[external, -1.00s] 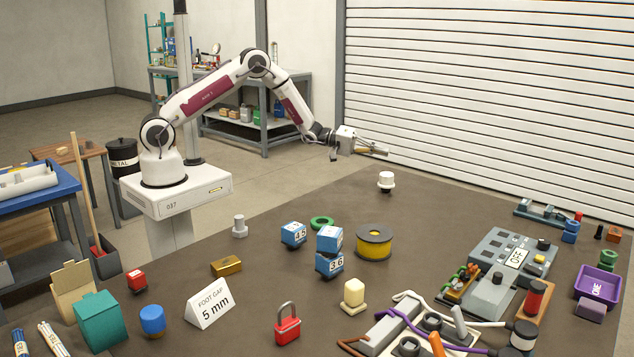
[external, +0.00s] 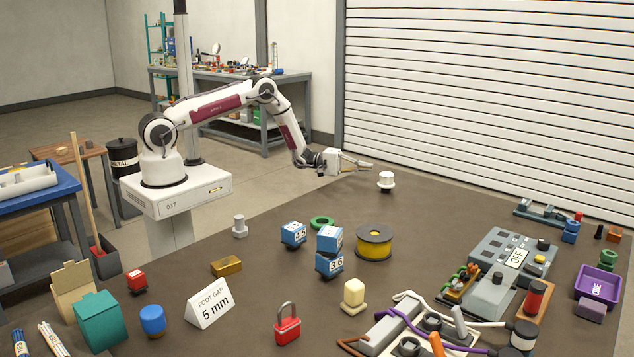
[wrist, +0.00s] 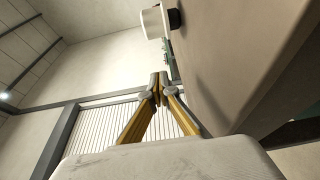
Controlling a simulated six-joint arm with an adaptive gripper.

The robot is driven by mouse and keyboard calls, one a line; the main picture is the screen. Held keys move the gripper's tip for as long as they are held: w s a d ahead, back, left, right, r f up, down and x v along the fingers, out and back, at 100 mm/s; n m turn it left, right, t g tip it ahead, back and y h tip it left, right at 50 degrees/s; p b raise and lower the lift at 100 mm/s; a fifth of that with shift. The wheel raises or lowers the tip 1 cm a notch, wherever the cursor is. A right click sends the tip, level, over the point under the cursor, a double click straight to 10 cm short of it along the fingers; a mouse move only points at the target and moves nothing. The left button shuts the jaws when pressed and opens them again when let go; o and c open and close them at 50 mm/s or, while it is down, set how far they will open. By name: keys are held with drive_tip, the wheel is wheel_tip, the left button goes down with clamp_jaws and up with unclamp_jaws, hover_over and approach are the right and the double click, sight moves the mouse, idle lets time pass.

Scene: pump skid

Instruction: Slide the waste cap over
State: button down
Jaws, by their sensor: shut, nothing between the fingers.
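A white round piece (external: 386,180) stands upright on the far edge area of the brown table; it may be the waste cap, but no label shows. My gripper (external: 369,165) is just left of it and a little higher in the external view, apart from it as far as I can tell. In the wrist view the yellow fingers (wrist: 158,86) meet at their tips, shut with nothing between them. A white piece with a dark part (wrist: 153,22) shows beyond the tips near the top edge, probably the same one.
The brown table (external: 290,205) is bare around the white piece. A yellow spool (external: 374,243), blue numbered cubes (external: 329,252) and a green ring (external: 321,222) stand nearer the camera. A grey panel marked OFF (external: 512,252) and a purple tray (external: 597,282) are at the right.

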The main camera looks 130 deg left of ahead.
sight(385, 173)
drive_tip(key=shift+x, duration=4.75)
drive_tip(key=shift+w, duration=0.2)
drive_tip(key=shift+d, duration=1.9)
drive_tip(key=shift+d, duration=0.1)
drive_tip(key=d, duration=1.5)
drive_tip(key=shift+d, duration=0.15)
drive_tip(key=shift+a, duration=0.2)
